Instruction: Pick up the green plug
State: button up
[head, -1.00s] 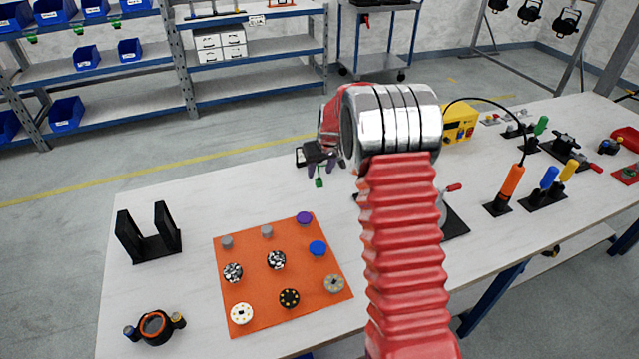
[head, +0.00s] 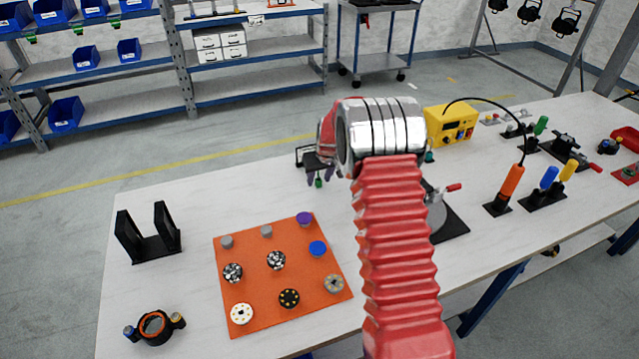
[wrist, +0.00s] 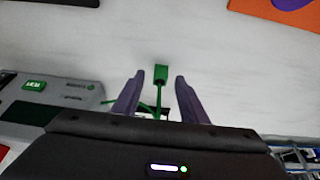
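The green plug (wrist: 161,75) is a small green block on a thin green cable in the wrist view. It shows small below my gripper in the head view (head: 319,183). My gripper (wrist: 159,80) is open. Its two purple fingers stand left and right of the plug, with a gap on each side. In the head view my gripper (head: 320,176) is over the table behind the orange mat. The cable's lower run is partly hidden by my gripper body. I cannot tell how far the plug is from the table top.
The orange mat (head: 235,292) holds several round pieces. A black bracket (head: 150,245) stands left. A yellow box (head: 450,125) and several tools stand right. The white table between mat and gripper is clear.

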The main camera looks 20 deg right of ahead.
jog(key=shift+c, duration=0.4)
grip_shut()
